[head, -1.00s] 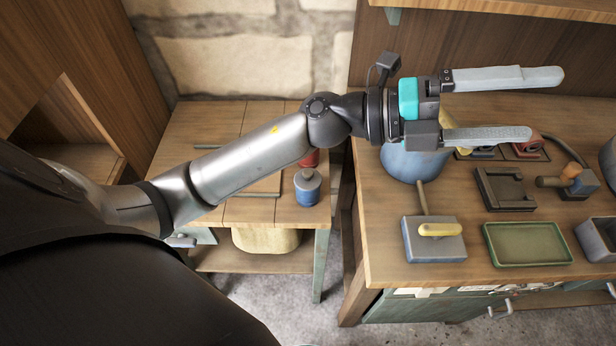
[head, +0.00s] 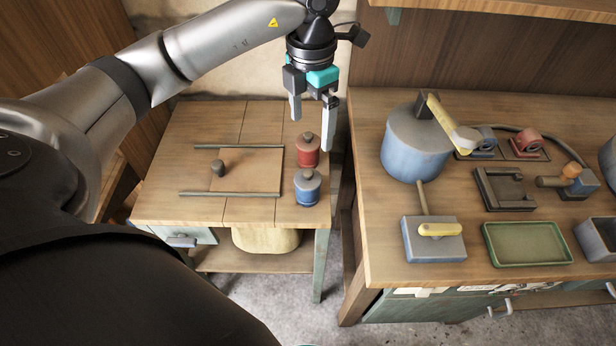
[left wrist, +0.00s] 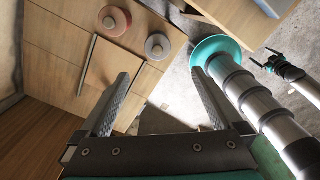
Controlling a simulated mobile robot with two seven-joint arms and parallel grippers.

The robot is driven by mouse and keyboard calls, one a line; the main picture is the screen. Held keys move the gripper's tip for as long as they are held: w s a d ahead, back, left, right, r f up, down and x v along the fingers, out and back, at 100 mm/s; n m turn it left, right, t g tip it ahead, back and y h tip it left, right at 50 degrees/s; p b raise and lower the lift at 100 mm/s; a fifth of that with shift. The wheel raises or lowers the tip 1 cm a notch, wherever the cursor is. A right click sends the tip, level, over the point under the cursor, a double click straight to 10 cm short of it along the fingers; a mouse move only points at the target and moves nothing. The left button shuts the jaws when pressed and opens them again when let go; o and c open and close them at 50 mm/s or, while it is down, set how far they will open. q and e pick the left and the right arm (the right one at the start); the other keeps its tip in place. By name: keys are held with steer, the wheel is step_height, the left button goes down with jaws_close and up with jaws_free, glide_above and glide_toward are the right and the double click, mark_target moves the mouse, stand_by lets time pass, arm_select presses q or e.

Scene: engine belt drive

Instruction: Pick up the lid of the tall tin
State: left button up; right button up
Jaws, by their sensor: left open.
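Two lidded tins stand near the right edge of the small wooden table: a red tin (head: 308,156) behind and a blue tin (head: 307,192) with a greyish lid (head: 308,178) in front. Which is taller is hard to tell; the red lid (left wrist: 114,20) looks larger in the left wrist view than the grey one (left wrist: 157,45). Both lids have a knob and sit on their tins. My left gripper (head: 311,132) is open and empty, pointing down above and behind the tins. What looks like my right gripper (left wrist: 268,62) shows small in the left wrist view.
A board with a dark knob (head: 218,168) lies between two rails left of the tins. A gap separates this table from the bench (head: 385,235), which holds a blue pot (head: 410,150), a green tray (head: 526,244) and several fixtures.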

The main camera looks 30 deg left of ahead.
arm_select(q)
glide_above(308, 172)
steer(key=f, duration=0.9)
steer(key=shift+d+f+b, duration=0.1)
steer(key=shift+d+b, duration=0.15)
steer(key=shift+b, duration=0.15)
steer(key=shift+a+f, duration=0.2)
steer(key=shift+f, duration=2.75)
steer(key=shift+c, duration=0.2)
steer(key=c, duration=1.2)
steer(key=shift+r, duration=0.1)
step_height(308, 172, up, 20)
steer(key=shift+f+p, duration=0.1)
steer(key=shift+p, duration=0.7)
